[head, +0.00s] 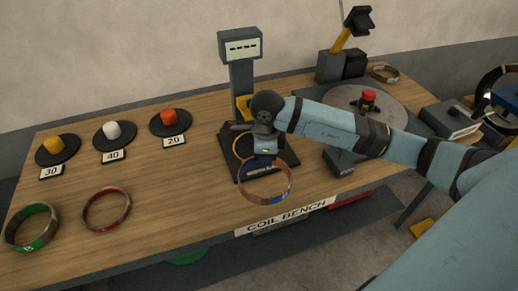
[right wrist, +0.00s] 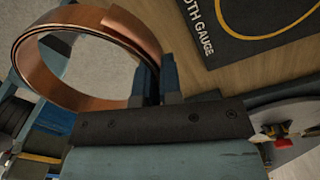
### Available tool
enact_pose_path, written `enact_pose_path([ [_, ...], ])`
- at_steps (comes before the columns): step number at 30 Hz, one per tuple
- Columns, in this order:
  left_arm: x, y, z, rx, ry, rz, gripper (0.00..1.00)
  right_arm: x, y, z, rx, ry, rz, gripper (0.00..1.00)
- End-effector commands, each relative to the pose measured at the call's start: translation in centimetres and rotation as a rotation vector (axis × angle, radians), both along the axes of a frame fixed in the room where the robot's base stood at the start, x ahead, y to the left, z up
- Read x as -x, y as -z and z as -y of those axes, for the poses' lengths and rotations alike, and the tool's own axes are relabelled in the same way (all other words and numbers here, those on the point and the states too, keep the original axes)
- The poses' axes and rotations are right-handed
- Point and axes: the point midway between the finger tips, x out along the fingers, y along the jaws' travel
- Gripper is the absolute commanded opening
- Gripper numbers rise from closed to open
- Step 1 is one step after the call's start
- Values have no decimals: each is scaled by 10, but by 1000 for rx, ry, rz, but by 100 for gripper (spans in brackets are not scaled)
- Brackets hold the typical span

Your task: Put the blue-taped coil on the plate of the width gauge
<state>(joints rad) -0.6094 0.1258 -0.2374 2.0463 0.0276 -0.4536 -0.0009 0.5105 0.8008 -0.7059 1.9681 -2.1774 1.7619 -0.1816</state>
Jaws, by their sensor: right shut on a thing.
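The blue-taped coil (head: 252,197) is a copper ring with blue tape at its lower right in the head view. My right gripper (head: 264,152) is shut on its rim and holds it raised at the bench's front edge, overlapping the gauge plate's front in the picture. The right wrist view shows the coil (right wrist: 103,98) between the fingers (right wrist: 150,82), over grey floor. The width gauge (head: 240,82) has a dark plate (head: 228,151) with a yellow ring mark, partly hidden by my gripper. The plate also shows in the right wrist view (right wrist: 225,25), apart from the coil. My left gripper is out of view.
A green-taped coil (head: 17,239) and a reddish coil (head: 88,217) lie at the front left. Black discs with a yellow (head: 54,143), white (head: 112,129) and red (head: 169,117) knob stand behind. A turntable (head: 338,96) is at the right. Bare wood lies left of the gauge.

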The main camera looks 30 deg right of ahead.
Motion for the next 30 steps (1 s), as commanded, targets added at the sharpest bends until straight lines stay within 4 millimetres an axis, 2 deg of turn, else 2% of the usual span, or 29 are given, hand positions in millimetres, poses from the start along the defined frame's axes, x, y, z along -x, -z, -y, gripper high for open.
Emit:
enact_pose_path([
  [3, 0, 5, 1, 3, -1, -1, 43, 14, 14, 12, 1, 271, -9, 0],
  [12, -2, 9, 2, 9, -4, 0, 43, 46, 37, 44, 9, 979, -21, 0],
  [18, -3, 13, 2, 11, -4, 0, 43, 63, 46, 61, 15, 1363, -19, 0],
  [25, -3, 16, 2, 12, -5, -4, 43, 72, 49, 71, 17, 1581, -15, 0],
  [28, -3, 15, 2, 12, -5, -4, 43, 64, 49, 74, 15, 1607, -13, 0],
  [30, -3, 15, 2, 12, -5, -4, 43, 51, 48, 77, 14, 1612, -14, 0],
])
